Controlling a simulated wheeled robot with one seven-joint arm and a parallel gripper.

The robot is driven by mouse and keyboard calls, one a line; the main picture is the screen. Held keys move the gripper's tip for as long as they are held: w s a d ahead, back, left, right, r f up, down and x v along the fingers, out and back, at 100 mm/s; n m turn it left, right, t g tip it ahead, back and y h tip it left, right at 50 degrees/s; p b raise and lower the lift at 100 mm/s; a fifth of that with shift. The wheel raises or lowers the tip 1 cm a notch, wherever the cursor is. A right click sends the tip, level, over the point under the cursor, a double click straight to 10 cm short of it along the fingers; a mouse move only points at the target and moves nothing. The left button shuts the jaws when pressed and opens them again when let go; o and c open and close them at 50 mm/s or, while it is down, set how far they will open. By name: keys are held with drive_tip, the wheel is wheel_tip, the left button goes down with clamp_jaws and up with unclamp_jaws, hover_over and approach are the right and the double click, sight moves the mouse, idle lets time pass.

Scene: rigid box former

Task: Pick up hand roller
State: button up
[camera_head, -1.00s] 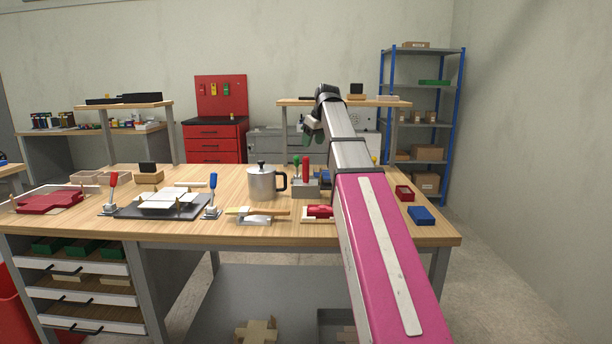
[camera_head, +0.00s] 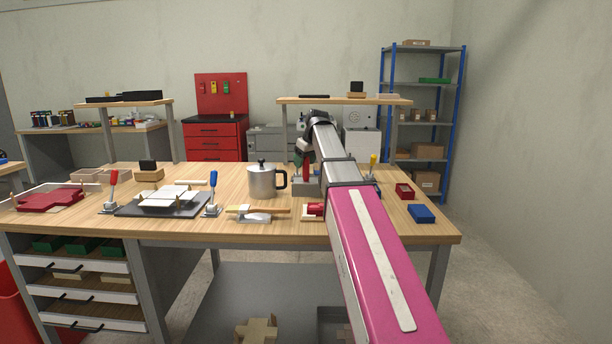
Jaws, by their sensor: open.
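A red roller-like piece (camera_head: 315,209) lies on a light wooden base near the front of the workbench, partly hidden behind my arm; I take it for the hand roller, but cannot be sure. My gripper (camera_head: 305,145) is open and points down over the grey tool holder (camera_head: 304,188), behind and above the red piece. An upright red handle (camera_head: 306,160) shows just below my gripper. I cannot tell whether the fingers are around it or in front of it.
A metal pot (camera_head: 262,181) stands just left of the tool holder. A wooden-handled tool (camera_head: 257,212) lies in front of it. A red box (camera_head: 404,191) and a blue box (camera_head: 421,213) sit at the right. A raised shelf (camera_head: 345,101) stands behind.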

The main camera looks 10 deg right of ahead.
clamp_jaws()
drive_tip(key=shift+r, duration=0.15)
